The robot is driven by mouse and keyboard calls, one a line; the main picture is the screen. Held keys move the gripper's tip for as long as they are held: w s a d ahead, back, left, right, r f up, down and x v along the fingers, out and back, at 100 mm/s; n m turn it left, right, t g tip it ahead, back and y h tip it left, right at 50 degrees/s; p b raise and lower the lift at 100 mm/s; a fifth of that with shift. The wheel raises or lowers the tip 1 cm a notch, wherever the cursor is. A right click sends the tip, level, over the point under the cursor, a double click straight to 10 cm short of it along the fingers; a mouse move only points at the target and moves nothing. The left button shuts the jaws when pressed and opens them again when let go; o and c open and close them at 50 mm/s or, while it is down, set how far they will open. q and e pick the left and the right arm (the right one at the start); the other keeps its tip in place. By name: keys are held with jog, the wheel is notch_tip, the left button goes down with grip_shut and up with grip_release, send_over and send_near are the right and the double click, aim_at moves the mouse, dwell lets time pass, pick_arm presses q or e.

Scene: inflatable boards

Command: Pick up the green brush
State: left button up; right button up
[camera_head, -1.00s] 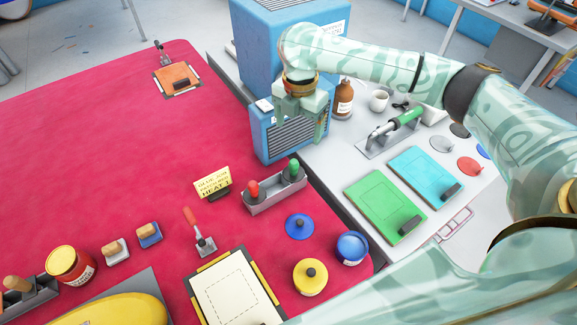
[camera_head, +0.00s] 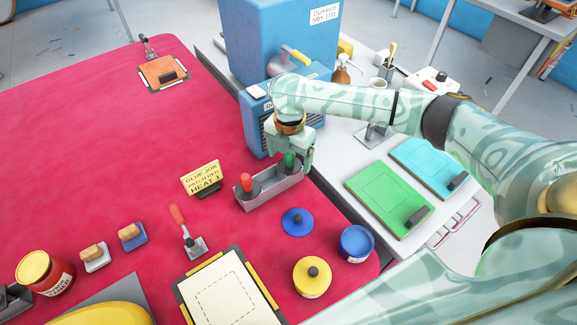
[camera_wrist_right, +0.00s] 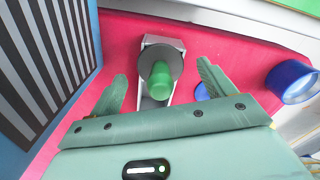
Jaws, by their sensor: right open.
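The green brush (camera_head: 289,161) stands upright, green handle up, in a grey holder (camera_head: 262,194) on the red mat. In the right wrist view the green brush (camera_wrist_right: 160,82) shows from above, with a dark round disc around its handle. My right gripper (camera_head: 291,152) is open and empty above the green brush. In the wrist view its two fingers are spread on either side of the handle, apart from it. The brush's lower end is hidden in the holder. My left gripper is not in view.
A red-handled brush (camera_head: 245,184) stands beside the green one in the same holder. A blue box (camera_head: 256,128) is close behind my right gripper. A yellow sign (camera_head: 200,178), a blue lid (camera_head: 298,222) and a blue tin (camera_head: 356,243) are nearby.

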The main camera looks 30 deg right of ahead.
jog(key=shift+f, duration=0.6)
jog(key=shift+r, duration=0.15)
jog(key=c, duration=1.1)
jog(key=shift+c, duration=0.2)
jog(key=r+p, duration=0.1)
jog(key=r, duration=0.2)
jog(key=r+p, duration=0.1)
jog(key=shift+s+r+p, duration=0.2)
jog(key=shift+s+p, duration=0.05)
jog(key=shift+p, duration=0.05)
jog(key=s+a+r+p, duration=0.1)
jog(key=s+r+p, duration=0.2)
jog(key=s, duration=0.3)
jog(key=s+a+r+p, duration=0.1)
jog(key=s+r+p, duration=0.2)
jog(key=s+r, duration=0.2)
jog(key=shift+s+r, duration=0.3)
jog(key=shift+s, duration=0.9)
jog(key=shift+a, duration=0.1)
jog(key=shift+o, duration=0.9)
